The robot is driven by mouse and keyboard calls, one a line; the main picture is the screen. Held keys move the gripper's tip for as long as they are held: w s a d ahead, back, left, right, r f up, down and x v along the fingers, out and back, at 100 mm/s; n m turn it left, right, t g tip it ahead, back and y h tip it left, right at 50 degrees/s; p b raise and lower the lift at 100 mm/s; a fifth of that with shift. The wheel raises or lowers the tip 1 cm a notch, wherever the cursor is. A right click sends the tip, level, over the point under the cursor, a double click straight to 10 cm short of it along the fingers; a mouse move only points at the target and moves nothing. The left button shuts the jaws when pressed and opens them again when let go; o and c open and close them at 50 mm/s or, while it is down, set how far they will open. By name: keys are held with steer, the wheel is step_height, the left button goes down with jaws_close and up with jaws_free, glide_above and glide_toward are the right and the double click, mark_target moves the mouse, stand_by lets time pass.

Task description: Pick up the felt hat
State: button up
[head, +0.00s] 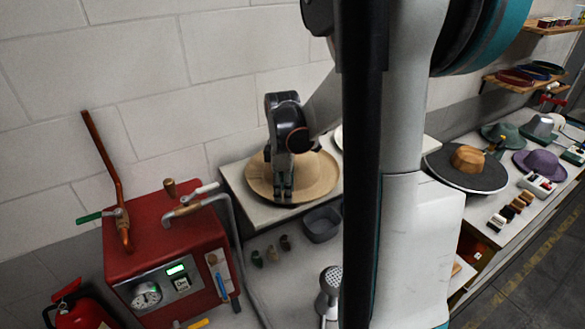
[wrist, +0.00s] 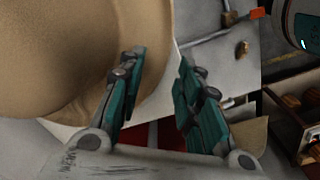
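The tan felt hat (head: 318,172) lies brim down on a pale worktop (head: 236,179) by the wall, right of the red machine. My gripper (head: 282,192) is over the hat's near left side and hides part of its crown and brim. In the wrist view the hat (wrist: 50,55) fills the upper left. There my gripper (wrist: 160,60) shows two teal-padded fingers with a clear gap. The left finger overlaps the hat's brim; the right finger stands beyond its edge. I cannot tell whether the brim lies between the fingers or below them.
A red machine (head: 165,240) with levers and a bent pipe stands left of the worktop. A grey bin (head: 322,224) and a shower-like nozzle (head: 330,281) are in front. Other hats, including a black-brimmed one (head: 490,178), lie on the right bench. My arm hides the middle.

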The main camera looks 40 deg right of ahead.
steer(key=shift+a+f, duration=0.1)
steer(key=shift+f, duration=1.55)
jaws_close()
steer(key=shift+r, duration=0.15)
